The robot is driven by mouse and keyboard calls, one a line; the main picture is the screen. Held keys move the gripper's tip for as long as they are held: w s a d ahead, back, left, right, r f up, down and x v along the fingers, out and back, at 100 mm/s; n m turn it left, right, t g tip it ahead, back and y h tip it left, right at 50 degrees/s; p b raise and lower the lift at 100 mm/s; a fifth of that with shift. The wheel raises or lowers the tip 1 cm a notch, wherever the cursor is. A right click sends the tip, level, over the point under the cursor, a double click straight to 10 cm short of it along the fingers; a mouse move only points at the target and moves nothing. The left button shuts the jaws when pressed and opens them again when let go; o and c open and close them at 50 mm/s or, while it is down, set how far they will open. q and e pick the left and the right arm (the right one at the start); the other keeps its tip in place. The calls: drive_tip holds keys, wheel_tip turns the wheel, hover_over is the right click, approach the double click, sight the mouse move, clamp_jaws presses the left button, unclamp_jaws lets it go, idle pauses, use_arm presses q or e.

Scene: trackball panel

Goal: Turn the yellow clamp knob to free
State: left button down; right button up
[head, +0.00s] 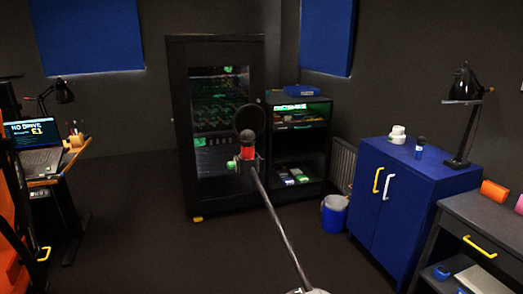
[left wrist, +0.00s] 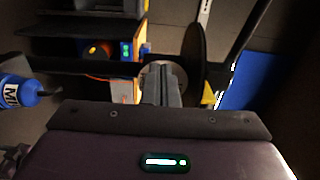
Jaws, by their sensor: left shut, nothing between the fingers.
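My left gripper (left wrist: 162,80) shows in the left wrist view with its two fingers together and nothing between them. A small yellow piece (left wrist: 208,96) lies just right of the fingers, below a dark disc (left wrist: 196,55). I cannot tell whether it is the clamp knob, how it is turned, or whether the fingers touch it. A pale round part (left wrist: 151,74) is partly hidden behind the fingers. In the head view a microphone (head: 247,152) with red and green parts sits on a thin boom arm (head: 277,222). Neither gripper shows there.
A dark glass-door cabinet (head: 183,120) and shelves (head: 313,155) stand behind the boom. A blue cabinet (head: 400,190) is on the right, a laptop desk (head: 42,183) on the left. A blue cylinder (left wrist: 22,90) is left of my gripper. The floor left of the boom is clear.

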use_arm(q)
drive_tip(key=shift+s+d, duration=0.1)
drive_tip(key=shift+s, duration=0.2)
idle(0.5)
